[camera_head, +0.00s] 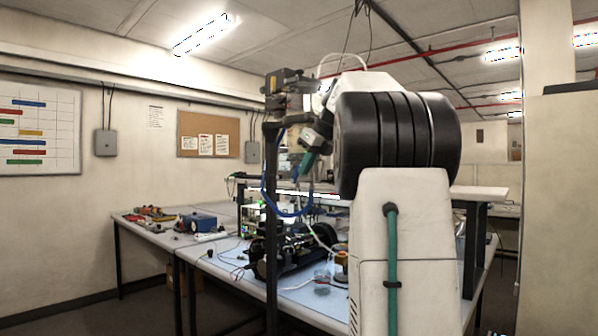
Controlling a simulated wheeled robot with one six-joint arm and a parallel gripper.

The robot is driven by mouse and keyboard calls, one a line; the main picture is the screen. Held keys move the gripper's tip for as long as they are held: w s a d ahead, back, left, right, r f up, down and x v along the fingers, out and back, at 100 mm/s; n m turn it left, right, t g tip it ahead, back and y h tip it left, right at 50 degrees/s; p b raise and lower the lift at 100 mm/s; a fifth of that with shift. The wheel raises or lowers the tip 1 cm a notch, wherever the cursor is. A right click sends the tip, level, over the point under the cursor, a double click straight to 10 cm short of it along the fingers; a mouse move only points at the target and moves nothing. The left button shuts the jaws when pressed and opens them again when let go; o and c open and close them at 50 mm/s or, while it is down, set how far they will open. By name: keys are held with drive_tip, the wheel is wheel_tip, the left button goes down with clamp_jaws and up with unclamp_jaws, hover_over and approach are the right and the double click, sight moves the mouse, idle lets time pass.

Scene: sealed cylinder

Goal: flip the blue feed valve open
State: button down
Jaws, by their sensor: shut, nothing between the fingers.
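I cannot make out a blue feed valve in this view. A thin blue hose (290,211) loops down beside a dark upright post (270,230) left of my arm. Dark equipment (290,250) stands on the workbench behind the post, partly hidden by my arm. My arm fills the middle right, with a large black joint on a white link. I cannot make out the fingers of my gripper; the far end of the arm is lost among dark parts and hoses.
The long workbench (223,268) runs behind my arm. A blue box (197,222), small tools (152,213) and loose wires (232,268) lie on its left part. A pale pillar (555,200) stands at the right. The floor at the lower left is clear.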

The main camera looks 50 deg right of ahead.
drive_tip(key=shift+w+r, duration=0.2)
drive_tip(key=shift+r, duration=0.05)
drive_tip(key=shift+r, duration=0.15)
drive_tip(key=shift+r, duration=0.6)
drive_tip(key=shift+a, duration=0.1)
drive_tip(key=s+f+v, duration=0.1)
drive_tip(key=v, duration=1)
drive_tip(key=shift+s+r, duration=0.25)
drive_tip(key=shift+s, duration=0.05)
